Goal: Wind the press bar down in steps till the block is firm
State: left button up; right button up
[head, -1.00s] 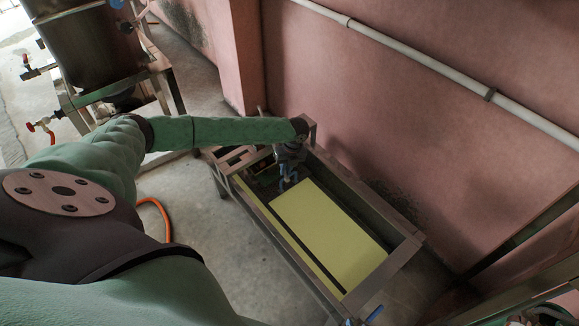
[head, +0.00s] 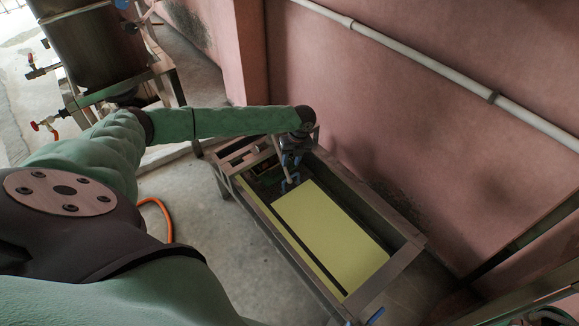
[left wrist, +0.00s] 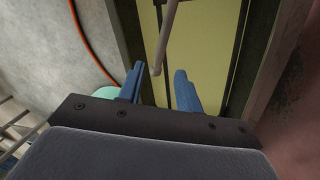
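A pale yellow surface (head: 335,238), perhaps the block, lies in the long metal press frame (head: 395,268). I cannot tell how firm it is. A thin grey bar (head: 277,150), which looks like the press bar, slants over the far end of the frame. My left gripper (head: 290,183) is over that end, pointing down. In the left wrist view its blue fingers (left wrist: 160,78) are apart, with the lower end of the grey bar (left wrist: 166,38) showing between them; contact is not visible. A blue tip (head: 375,316) at the bottom edge looks like part of my right gripper.
A pink wall (head: 430,110) with a white pipe (head: 410,58) runs close behind the frame. A metal tank on a stand (head: 95,50) is at the upper left. An orange hose (head: 163,215) lies on the open concrete floor left of the frame.

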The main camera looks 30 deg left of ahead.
pick_arm(q)
jog(key=shift+w+d+r, duration=0.1)
jog(key=shift+w+r, duration=0.05)
jog(key=shift+r, duration=0.55)
jog(key=shift+w+r, duration=0.1)
jog(key=shift+r, duration=0.6)
